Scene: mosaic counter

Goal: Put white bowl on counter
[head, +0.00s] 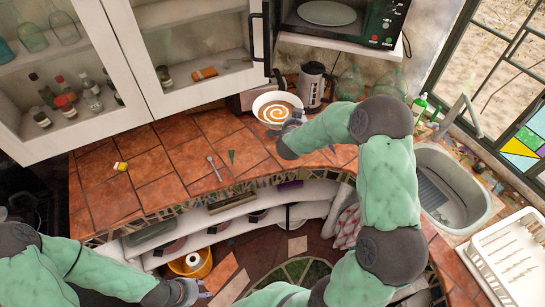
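The white bowl (258,103), with orange soup and a white swirl in it, shows at the back of the tiled counter (200,155), below the microwave. I cannot tell whether it rests on the counter or is held just above it. My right gripper (295,118) is at the bowl's right front rim. My wrist partly hides its fingers, so its grip is unclear. My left gripper (192,292) is low in front of the counter, away from the bowl. Its fingers are too small to judge.
A kettle-like flask (312,86) and glass jars (350,84) stand right of the bowl. A spoon (214,168), a green item (231,157) and a small yellow item (121,166) lie on the counter. The sink (450,190) is at right.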

